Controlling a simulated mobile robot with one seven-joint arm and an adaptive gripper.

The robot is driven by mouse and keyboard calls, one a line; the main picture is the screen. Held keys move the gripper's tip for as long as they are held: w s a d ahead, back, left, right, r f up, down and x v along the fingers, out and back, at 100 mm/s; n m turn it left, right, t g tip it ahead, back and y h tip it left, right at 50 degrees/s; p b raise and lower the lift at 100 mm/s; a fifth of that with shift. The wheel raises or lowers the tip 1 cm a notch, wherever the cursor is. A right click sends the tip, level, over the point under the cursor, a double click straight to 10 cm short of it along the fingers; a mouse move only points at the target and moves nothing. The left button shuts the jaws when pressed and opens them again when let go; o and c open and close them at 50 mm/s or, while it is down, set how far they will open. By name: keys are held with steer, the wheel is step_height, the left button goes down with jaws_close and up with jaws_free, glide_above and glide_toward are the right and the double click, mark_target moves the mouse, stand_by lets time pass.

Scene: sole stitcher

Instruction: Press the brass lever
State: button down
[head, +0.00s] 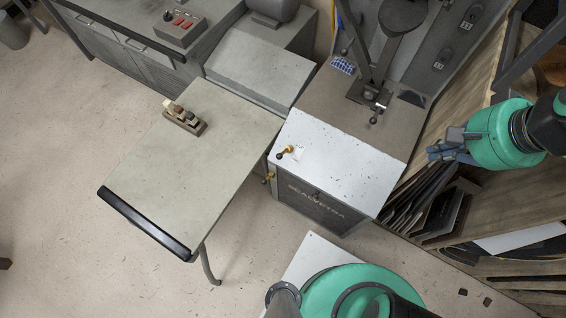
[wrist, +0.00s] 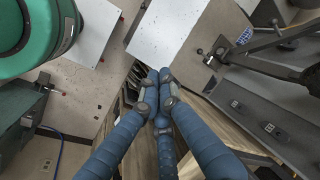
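The brass lever (head: 287,151) is a small brass piece with a dark knob on the speckled white top (head: 330,165) of the cabinet marked SEALVETRA. My gripper (head: 432,152) is to the right of the cabinet, well apart from the lever, beside the wooden shelving. In the wrist view its blue fingers (wrist: 159,75) come together at the tips, with nothing seen between them. The white top (wrist: 165,35) shows beyond the fingertips there, but I cannot make out the brass lever in that view.
A second brass fitting (head: 268,177) is on the cabinet's left side. A dark upright machine arm (head: 377,70) with a small lever stands behind the white top. A grey table (head: 190,165) bears a small brown block tool (head: 185,118). Leaning dark sheets (head: 430,205) stand below my gripper.

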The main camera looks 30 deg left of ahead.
steer(key=w+a+f+m+g+y, duration=0.3)
steer(key=w+a+f+m+g, duration=0.1)
steer(key=a+f, duration=0.8)
steer(key=m+g+y+b, duration=0.2)
steer(key=m+y, duration=0.5)
steer(key=m, duration=0.9)
glide_toward(283, 154)
steer(key=s+f, duration=0.5)
steer(key=shift+d+r, duration=0.3)
steer(key=shift+d, duration=0.15)
steer(key=shift+s+a+n, duration=0.1)
steer(key=shift+n, duration=0.2)
steer(key=b+x, duration=0.3)
steer(key=x, duration=0.7)
steer(key=shift+w+d+r, duration=0.25)
steer(key=shift+w+r, duration=0.35)
steer(key=shift+r, duration=0.2)
steer(key=shift+w+d+r, duration=0.25)
steer(key=shift+w+r, duration=0.3)
steer(key=shift+r, duration=0.2)
